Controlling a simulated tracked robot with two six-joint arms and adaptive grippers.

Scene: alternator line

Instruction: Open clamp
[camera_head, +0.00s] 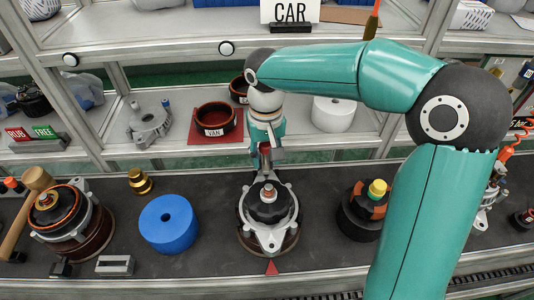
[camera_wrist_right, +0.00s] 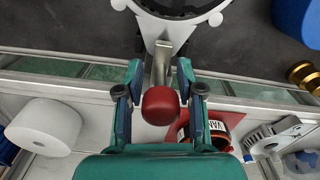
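The clamp shows in the wrist view as a metal lever (camera_wrist_right: 161,62) with a round red knob (camera_wrist_right: 160,105) on its end. The lever runs to a grey alternator housing (camera_wrist_right: 170,22), which sits on a round stand; the housing (camera_head: 268,236) with its black centre also shows in the head view. My right gripper (camera_wrist_right: 160,76) has one finger on each side of the lever and knob, with visible gaps, so it is open. In the head view my right gripper (camera_head: 266,160) is just behind the housing and largely hides the clamp. My left gripper is not in view.
A blue ring (camera_head: 168,224) and a brass part (camera_head: 140,181) stand left of the housing. A black and orange part (camera_head: 361,213) stands right, partly behind my arm. A mallet (camera_head: 36,182) lies far left. Shelves behind hold a VAN bin (camera_head: 216,121) and a white roll (camera_head: 334,114).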

